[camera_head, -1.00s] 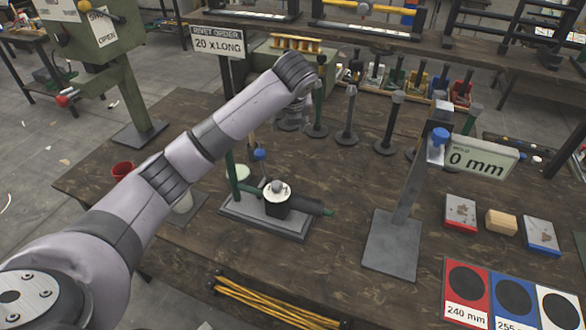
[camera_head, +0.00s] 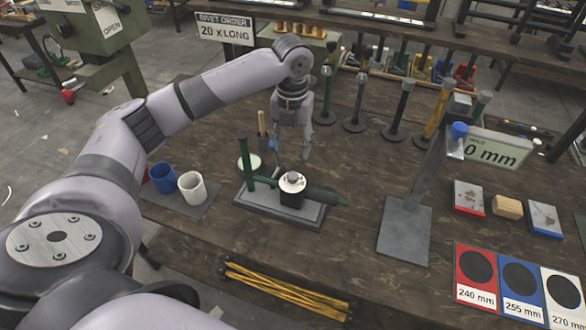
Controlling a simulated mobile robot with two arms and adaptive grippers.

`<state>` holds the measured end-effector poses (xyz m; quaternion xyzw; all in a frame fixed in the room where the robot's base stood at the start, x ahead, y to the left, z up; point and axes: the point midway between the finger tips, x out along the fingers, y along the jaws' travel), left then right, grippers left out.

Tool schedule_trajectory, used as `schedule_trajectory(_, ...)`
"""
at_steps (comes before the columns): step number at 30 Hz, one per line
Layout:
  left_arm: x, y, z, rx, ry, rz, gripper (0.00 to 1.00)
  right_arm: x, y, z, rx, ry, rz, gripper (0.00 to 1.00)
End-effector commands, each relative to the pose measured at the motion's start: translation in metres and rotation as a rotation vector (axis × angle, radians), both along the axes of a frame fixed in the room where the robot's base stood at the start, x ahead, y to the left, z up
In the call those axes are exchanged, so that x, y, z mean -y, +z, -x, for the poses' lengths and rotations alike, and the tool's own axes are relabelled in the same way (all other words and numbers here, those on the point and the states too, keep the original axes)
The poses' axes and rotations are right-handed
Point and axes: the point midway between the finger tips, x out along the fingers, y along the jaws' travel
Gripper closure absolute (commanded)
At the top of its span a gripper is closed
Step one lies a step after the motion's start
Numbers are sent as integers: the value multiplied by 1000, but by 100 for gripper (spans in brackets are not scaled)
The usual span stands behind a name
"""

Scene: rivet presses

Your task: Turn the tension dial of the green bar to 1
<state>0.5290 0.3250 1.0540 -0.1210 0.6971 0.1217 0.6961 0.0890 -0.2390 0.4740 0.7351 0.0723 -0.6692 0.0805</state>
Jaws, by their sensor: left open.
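A small device with a green bar (camera_head: 339,199) and a green upright post (camera_head: 244,163) stands on a grey base plate (camera_head: 318,216). A round white dial (camera_head: 292,181) with a grey knob sits on its black body; its markings are too small to read. My left gripper (camera_head: 293,158) points down just behind the device, fingers apart and empty. It appears clear of the dial, though the exact gap in depth cannot be told. My right gripper is not in view.
Blue (camera_head: 162,178) and white (camera_head: 192,187) mugs stand left of the device. A grey stand (camera_head: 408,220) with a "0 mm" sign (camera_head: 493,150) is to the right. Several upright posts stand behind. Yellow rods (camera_head: 285,290) lie at the front edge.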

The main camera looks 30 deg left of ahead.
Motion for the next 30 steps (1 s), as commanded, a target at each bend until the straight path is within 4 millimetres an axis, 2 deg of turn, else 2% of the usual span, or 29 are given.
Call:
schedule_trajectory(9,0,-66,1,-3,0,0,53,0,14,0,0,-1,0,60)
schedule_trajectory(15,0,-92,0,-1,-1,0,53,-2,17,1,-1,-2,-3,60)
schedule_trajectory(20,0,-100,0,3,-1,1,53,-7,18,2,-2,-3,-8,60)
schedule_trajectory(27,0,-101,0,2,-1,0,53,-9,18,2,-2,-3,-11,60)
schedule_trajectory(30,0,-101,0,2,-1,0,59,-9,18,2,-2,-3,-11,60)
